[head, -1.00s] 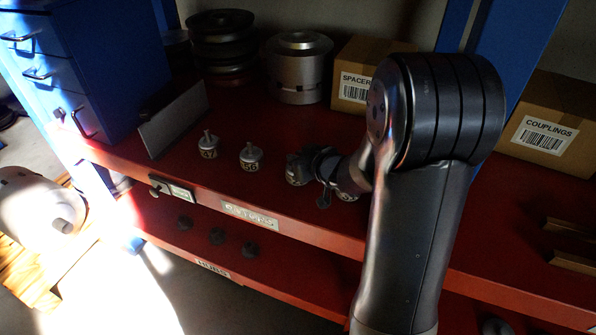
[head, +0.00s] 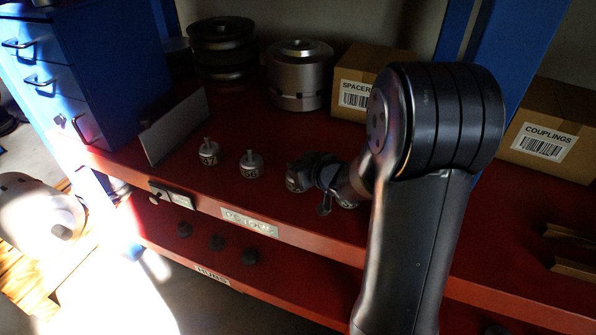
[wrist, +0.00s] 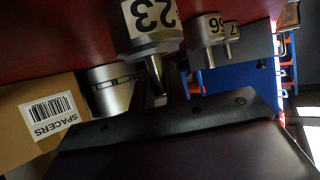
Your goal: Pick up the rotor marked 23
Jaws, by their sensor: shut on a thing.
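The rotor marked 23 (wrist: 150,28) is a grey metal cylinder with a white label and a thin shaft. It appears upside down at the top of the wrist view. My gripper (wrist: 160,92) is shut on its shaft. In the head view my gripper (head: 310,170) is at the row of rotors on the red shelf, and the dark wrist largely hides the held rotor. I cannot tell whether the rotor touches the shelf.
Two other rotors (head: 251,165) (head: 208,153) stand left of my gripper on the red shelf (head: 225,185). Behind are a silver cylinder (head: 298,85), a SPACERS box (head: 352,92) and a COUPLINGS box (head: 540,145). A grey plate (head: 177,130) and blue drawers (head: 100,70) are at left.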

